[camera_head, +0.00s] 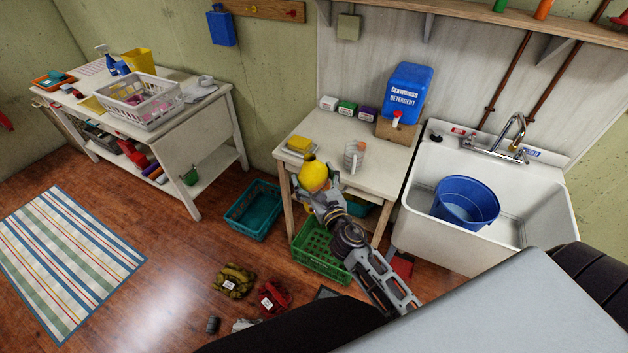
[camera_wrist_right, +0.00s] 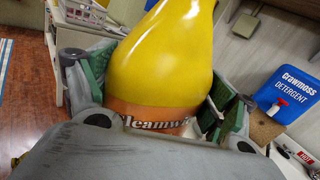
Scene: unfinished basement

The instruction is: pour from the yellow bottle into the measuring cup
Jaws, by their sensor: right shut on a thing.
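My right gripper (camera_head: 324,190) is shut on the yellow bottle (camera_head: 314,176) at the front edge of the small white table (camera_head: 335,130). In the right wrist view the yellow bottle (camera_wrist_right: 160,65), with an orange label, stands between the green-padded fingers and fills the middle; its top is out of that picture. The measuring cup (camera_head: 353,156), a pale jug with markings and a handle, stands on the table to the right of the bottle, apart from it. My left gripper is not in view.
A blue detergent container (camera_head: 408,88) and several small boxes (camera_head: 347,108) stand at the table's back. A yellow sponge (camera_head: 300,144) lies at its left. The sink (camera_head: 420,220) with a blue bucket (camera_head: 464,204) is to the right. Green (camera_head: 318,250) and teal (camera_head: 254,210) crates sit below.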

